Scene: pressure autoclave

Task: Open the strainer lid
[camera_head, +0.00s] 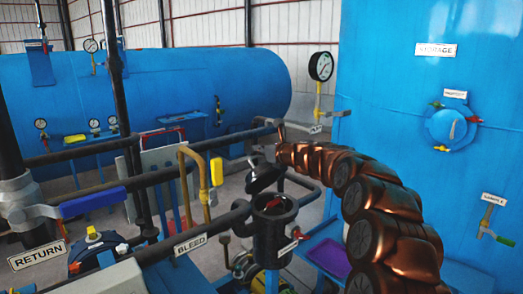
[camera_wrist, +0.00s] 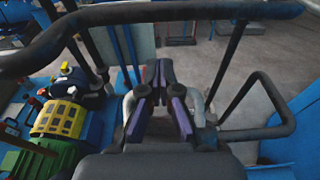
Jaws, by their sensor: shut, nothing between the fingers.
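The strainer (camera_head: 272,228) is a dark upright cylinder at the lower middle of the head view. Its top is uncovered, with something red showing inside. The dark strainer lid (camera_head: 262,180) stands tilted up above and behind the rim, apart from most of the opening. My gripper (camera_head: 258,156) is just above the lid, at the end of my bronze arm; whether it touches the lid cannot be told. In the wrist view my gripper (camera_wrist: 160,72) shows purple-padded fingers, shut and empty. I cannot make out the strainer or lid there.
Dark pipes, one labelled BLEED (camera_head: 190,244), run close around the strainer. A yellow valve handle (camera_head: 217,171) is to the left. The blue storage tank (camera_head: 400,100) stands right, the blue autoclave (camera_head: 160,85) behind. A yellow-and-green pump (camera_wrist: 60,120) sits left in the wrist view.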

